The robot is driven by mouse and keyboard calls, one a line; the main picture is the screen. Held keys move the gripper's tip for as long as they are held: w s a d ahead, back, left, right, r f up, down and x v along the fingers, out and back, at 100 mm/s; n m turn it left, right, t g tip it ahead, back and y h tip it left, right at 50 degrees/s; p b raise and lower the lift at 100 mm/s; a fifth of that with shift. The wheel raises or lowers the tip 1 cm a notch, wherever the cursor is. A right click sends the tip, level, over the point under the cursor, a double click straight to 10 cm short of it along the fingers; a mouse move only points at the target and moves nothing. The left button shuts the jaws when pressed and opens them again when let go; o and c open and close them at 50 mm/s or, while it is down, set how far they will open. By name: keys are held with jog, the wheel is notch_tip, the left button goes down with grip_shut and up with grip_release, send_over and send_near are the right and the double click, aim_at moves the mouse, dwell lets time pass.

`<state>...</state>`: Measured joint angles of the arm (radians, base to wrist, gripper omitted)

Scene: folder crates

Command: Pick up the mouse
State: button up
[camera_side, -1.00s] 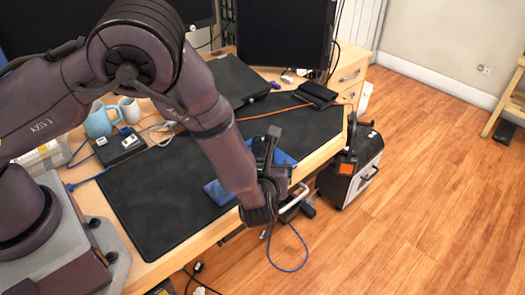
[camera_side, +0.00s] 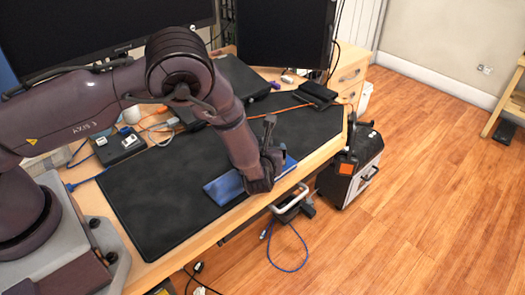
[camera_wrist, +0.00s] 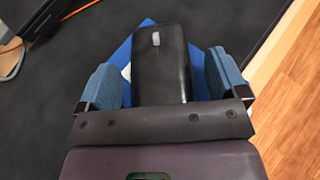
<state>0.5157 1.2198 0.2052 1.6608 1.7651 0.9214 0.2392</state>
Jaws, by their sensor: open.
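The mouse (camera_wrist: 161,62) is black with a grey scroll wheel. In the wrist view it lies on a blue flat folder or mat (camera_wrist: 206,78), which also shows in the side view (camera_side: 222,189). My gripper (camera_wrist: 165,78) is open, with one blue finger pad on each side of the mouse. Gaps show between the pads and the mouse, and the mouse's near end is hidden behind my gripper's bracket. In the side view my gripper (camera_side: 268,160) is low over the blue piece near the desk's front edge; the mouse cannot be made out there.
A black desk mat (camera_side: 150,205) covers much of the desk. A black box with white items (camera_side: 118,148) stands at the left. Monitors (camera_side: 285,35) stand at the back. An orange cable (camera_side: 272,112) crosses the mat. The desk edge is close to my gripper.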

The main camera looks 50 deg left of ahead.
jog(key=c, duration=1)
jog(key=shift+c, duration=0.2)
jog(key=shift+r, duration=0.15)
